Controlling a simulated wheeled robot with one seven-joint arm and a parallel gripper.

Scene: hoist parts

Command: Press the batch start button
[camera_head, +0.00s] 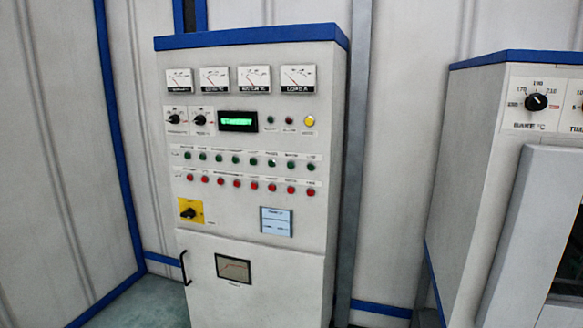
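A white control cabinet (248,255) with a blue top edge stands upright in the middle of the head view. Its front carries a row of green buttons (235,160) above a row of red buttons (237,183), each with small labels. Above them are a green-lit display (237,121), two black knobs and small round items, including a yellow one (309,121). The labels are too small to read, so I cannot tell which one is the batch start button. My gripper is not in view.
Several dial meters (254,79) line the cabinet's top. Lower down are a yellow plate with a black rotary switch (191,211) and a black handle (185,268). A second white cabinet (467,170) with temperature knob (536,102) stands at right. Green floor (140,305) shows at lower left.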

